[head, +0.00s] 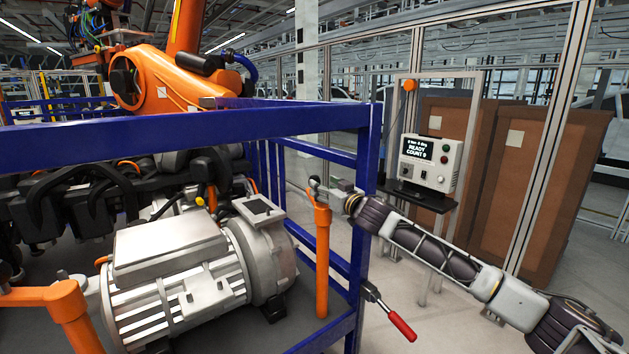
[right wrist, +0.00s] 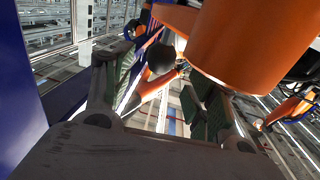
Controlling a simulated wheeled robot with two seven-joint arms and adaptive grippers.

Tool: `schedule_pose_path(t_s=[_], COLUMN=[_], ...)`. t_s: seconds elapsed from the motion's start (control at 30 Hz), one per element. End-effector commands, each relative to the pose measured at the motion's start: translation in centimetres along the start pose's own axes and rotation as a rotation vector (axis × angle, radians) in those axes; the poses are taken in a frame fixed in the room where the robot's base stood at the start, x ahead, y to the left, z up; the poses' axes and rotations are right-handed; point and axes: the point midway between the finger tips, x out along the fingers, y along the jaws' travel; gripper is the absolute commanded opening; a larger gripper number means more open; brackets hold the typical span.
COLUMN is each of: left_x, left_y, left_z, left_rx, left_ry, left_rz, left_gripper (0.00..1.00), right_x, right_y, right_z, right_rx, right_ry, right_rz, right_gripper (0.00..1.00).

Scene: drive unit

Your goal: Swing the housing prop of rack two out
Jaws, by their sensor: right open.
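An orange housing prop (head: 322,262) stands upright at the right corner of the blue rack (head: 362,200), beside the grey motor housing (head: 190,265). A dark round knob (right wrist: 162,58) shows between my fingers in the right wrist view, with a large orange cylinder (right wrist: 240,40) close by on the right. My right gripper (head: 325,188) is at the top of this prop, its fingers partly hidden. In the right wrist view the gripper (right wrist: 158,95) is open, its fingers apart on either side of the knob; contact cannot be told. My left gripper is out of view.
A second orange prop (head: 70,310) stands at the left front. A red-handled lever (head: 398,322) sticks out from the rack's right post. A control box (head: 430,162) reads "READY COUNT 0". The blue top rail (head: 180,130) crosses above the housing.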

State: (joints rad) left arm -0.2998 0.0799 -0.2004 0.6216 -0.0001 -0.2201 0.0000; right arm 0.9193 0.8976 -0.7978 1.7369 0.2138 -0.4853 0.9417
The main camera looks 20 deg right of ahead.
Motion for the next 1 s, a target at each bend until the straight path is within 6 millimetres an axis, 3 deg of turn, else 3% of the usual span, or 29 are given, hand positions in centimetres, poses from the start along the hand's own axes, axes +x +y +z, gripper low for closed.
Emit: schedule_pose_path(t_s=[0.6,1.0], left_x=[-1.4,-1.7], left_y=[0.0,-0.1], left_z=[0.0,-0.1], left_rx=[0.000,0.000], left_ry=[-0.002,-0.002], left_rz=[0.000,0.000], left_gripper=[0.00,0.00], right_x=[5.0,6.6], right_y=[0.0,0.0], right_z=[-0.1,0.0], right_rx=[0.001,-0.001], right_ry=[0.000,-0.001], right_rz=[0.000,0.000], right_gripper=[0.57,0.57])
